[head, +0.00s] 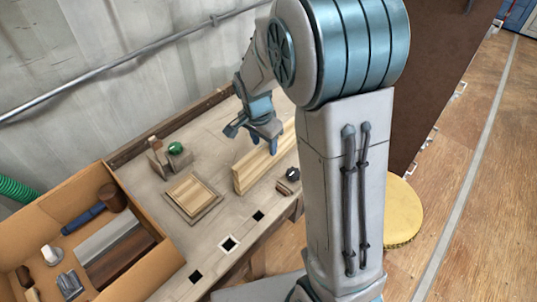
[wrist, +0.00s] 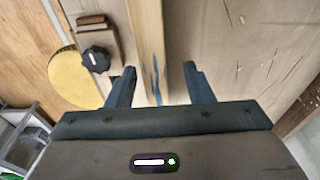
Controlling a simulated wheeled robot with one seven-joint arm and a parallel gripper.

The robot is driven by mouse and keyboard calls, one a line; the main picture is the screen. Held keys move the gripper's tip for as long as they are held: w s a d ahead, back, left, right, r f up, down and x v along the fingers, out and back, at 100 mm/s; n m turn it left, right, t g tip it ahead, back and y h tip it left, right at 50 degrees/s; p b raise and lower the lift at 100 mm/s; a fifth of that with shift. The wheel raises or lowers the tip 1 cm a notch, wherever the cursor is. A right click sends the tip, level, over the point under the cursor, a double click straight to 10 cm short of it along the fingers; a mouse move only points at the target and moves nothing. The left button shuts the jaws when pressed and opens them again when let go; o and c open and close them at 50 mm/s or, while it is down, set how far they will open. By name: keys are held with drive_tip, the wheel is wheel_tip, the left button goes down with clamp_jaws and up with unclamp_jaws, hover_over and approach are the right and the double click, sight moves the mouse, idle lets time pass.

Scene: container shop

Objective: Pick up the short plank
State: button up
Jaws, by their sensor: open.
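The short plank (head: 262,165) is pale striped wood standing on its long edge on the workbench, right of the middle. My gripper (head: 263,146) is above it, with fingers pointing down. In the wrist view the plank (wrist: 148,35) runs down the picture and passes between the two open fingers (wrist: 158,82). Its near end reaches toward the gripper's palm. Neither finger visibly touches it; how deep it sits between them I cannot tell.
A square wooden board (head: 191,195) lies on the bench to the left. A black knob clamp (wrist: 97,60) is close beside the plank. A green ball-like knob (head: 175,148) is behind. An orange-brown toolbox (head: 82,190) stands at the left. A yellow round stool top (head: 402,215) is off the bench.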

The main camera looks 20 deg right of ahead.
sight(268, 152)
drive_tip(key=f, duration=0.1)
drive_tip(key=d+f, duration=0.1)
drive_tip(key=f, duration=0.3)
drive_tip(key=shift+w+d, duration=0.2)
drive_tip(key=shift+w, duration=0.05)
clamp_jaws()
